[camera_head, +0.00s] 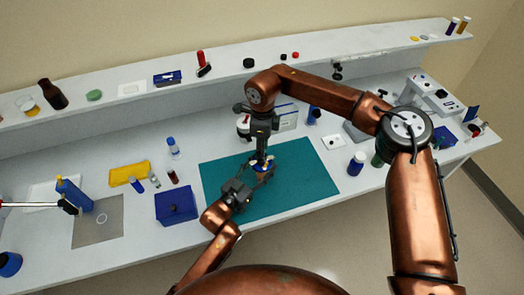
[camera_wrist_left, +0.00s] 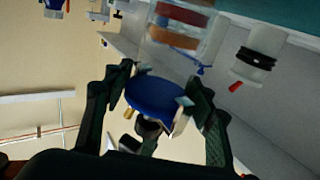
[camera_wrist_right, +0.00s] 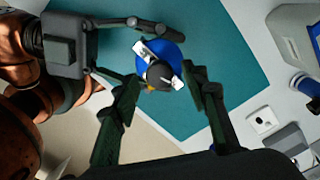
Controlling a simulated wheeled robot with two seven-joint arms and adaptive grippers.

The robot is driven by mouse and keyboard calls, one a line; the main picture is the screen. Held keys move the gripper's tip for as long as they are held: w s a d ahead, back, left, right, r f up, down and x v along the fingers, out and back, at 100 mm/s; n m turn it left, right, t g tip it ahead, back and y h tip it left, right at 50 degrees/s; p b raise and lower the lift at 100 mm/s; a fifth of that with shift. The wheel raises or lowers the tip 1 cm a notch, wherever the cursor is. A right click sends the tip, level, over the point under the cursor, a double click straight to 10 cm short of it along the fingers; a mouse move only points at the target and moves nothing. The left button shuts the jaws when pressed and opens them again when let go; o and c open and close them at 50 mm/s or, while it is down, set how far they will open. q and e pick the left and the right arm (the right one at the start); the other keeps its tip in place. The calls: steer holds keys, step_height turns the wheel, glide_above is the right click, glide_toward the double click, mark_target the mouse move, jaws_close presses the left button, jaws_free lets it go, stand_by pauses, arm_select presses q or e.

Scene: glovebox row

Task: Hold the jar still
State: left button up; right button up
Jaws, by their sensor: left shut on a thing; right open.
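The jar (camera_head: 264,167) is small in the head view, over the teal mat (camera_head: 305,185) and partly hidden by both grippers. In the right wrist view it shows a blue round part (camera_wrist_right: 172,52), a white strip and a dark grey top. My left gripper (camera_head: 253,178) is shut on the jar from the lower left. In the left wrist view the blue round part (camera_wrist_left: 155,92) sits between its fingers. My right gripper (camera_head: 262,157) is above the jar, pointing down. Its fingers (camera_wrist_right: 160,80) are open on either side of the dark top; I cannot tell whether they touch it.
A blue box (camera_head: 176,204) stands left of the mat, with a yellow rack (camera_head: 130,173) and small bottles behind it. A shelf (camera_head: 222,66) with small items runs along the back. Much of the mat is bare.

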steer(key=shift+f, duration=0.25)
steer(key=shift+c, duration=0.6)
jaws_close()
steer(key=shift+m, duration=0.4)
